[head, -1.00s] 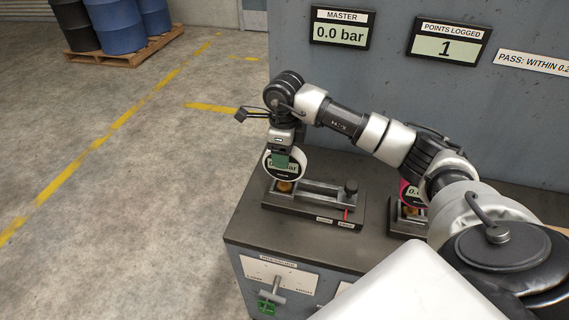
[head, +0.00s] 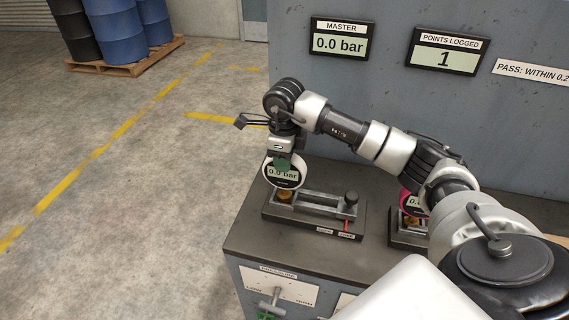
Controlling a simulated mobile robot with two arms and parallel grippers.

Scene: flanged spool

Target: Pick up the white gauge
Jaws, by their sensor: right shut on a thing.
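The white gauge (head: 269,184) has a round white rim and a dark face with a display reading 0.0 bar. It stands upright over the brass fitting (head: 285,197) at the left end of a dark metal stand (head: 320,212). My right gripper (head: 283,163) reaches down from above and is shut on the top of the gauge, its green fingers covering part of the face. I cannot tell whether the gauge's lower end still touches the fitting. My left gripper is out of view.
A second, pink-rimmed gauge (head: 407,201) sits on another stand to the right, partly hidden by my right arm. The grey panel with the MASTER display (head: 340,43) rises behind. A pressure lever (head: 268,304) is on the bench front. Open floor lies left.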

